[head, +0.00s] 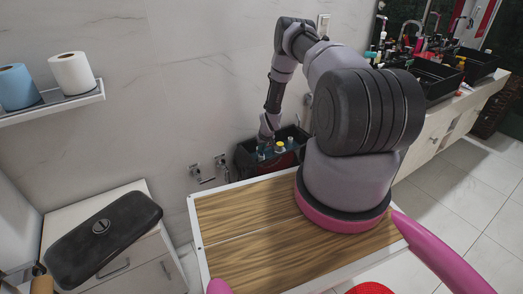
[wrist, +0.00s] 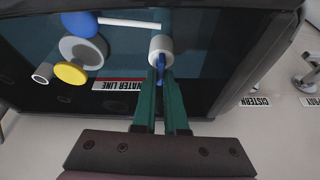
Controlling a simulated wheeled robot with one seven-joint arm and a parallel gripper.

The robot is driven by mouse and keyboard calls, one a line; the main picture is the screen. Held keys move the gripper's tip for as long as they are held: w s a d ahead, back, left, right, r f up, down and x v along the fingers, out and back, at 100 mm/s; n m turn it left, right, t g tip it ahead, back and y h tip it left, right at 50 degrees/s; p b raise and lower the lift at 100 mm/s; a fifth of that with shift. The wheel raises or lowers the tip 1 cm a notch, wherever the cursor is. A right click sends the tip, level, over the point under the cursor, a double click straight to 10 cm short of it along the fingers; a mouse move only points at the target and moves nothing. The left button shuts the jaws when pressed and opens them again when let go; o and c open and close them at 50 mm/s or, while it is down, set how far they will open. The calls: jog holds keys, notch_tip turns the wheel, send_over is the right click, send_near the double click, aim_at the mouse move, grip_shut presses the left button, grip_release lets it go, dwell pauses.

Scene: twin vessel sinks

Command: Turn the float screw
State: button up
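An open black cistern (head: 243,160) stands against the wall; the wrist view looks down into it past its dark rim (wrist: 268,50). My gripper (wrist: 161,78) reaches down into it with two green fingers close together. A thin blue piece (wrist: 161,66), likely the float screw, sits between the fingertips with no clear gap on either side. A white cylinder (wrist: 161,45) stands just beyond the fingertips. In the head view my gripper (head: 267,137) is small and partly hidden at the cistern, so contact is judged from the wrist view.
Inside the cistern are a blue round part (wrist: 79,23), a grey disc (wrist: 84,50), a yellow disc (wrist: 70,72) and a white rod (wrist: 128,22). A "WATER LINE" label (wrist: 130,84) is on the wall. The cistern lid (head: 100,235) lies on the cabinet at left.

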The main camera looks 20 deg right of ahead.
jog(key=o, duration=0.4)
jog(key=shift+r, duration=0.1)
jog(key=v, duration=1)
jog(key=shift+s+r, duration=0.15)
jog(key=shift+r, duration=0.2)
